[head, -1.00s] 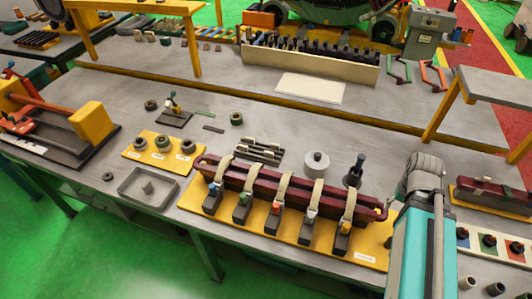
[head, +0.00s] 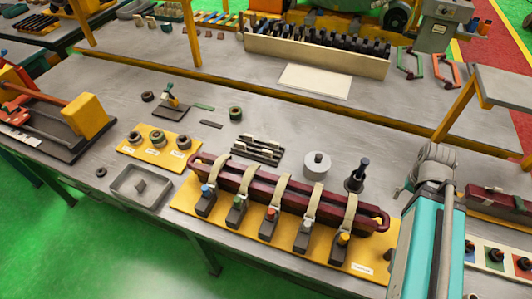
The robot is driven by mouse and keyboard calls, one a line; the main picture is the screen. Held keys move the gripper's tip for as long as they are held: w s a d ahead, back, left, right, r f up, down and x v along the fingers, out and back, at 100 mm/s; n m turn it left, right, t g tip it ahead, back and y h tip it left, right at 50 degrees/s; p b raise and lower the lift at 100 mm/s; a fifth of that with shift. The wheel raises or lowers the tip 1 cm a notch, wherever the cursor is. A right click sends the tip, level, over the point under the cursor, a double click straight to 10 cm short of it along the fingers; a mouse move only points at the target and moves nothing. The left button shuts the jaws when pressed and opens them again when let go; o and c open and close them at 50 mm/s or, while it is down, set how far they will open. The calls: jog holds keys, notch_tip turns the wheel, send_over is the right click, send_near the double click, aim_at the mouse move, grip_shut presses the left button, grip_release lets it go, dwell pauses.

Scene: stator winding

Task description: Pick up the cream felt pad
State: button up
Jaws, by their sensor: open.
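No piece can be singled out with certainty as the cream felt pad. Small cream pieces (head: 268,141) stand in a dark slotted rack (head: 250,153) at the middle of the bench, too small to tell their material. A flat, pale cream sheet (head: 314,81) lies farther back, in front of the long cream bin. My teal and grey arm rises at the lower right. My gripper is out of view.
A dark red coil (head: 262,183), strapped by cream bands, lies on a yellow board (head: 262,228) left of my arm. A white cylinder (head: 317,165) and a dark stand (head: 356,178) are behind it. Rings sit on a yellow plate (head: 130,152). Bare bench lies behind the rack.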

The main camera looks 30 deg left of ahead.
jog(key=shift+w+d, duration=0.1)
jog(key=shift+d, duration=0.15)
notch_tip(320, 180, up, 4)
jog(key=n+p, duration=0.4)
jog(key=n, duration=1.5)
send_over(268, 151)
jog(key=shift+f, duration=0.1)
notch_tip(268, 151, down, 8)
jog(key=b, duration=0.8)
jog(key=shift+f+b, duration=0.25)
jog(key=shift+b, duration=0.05)
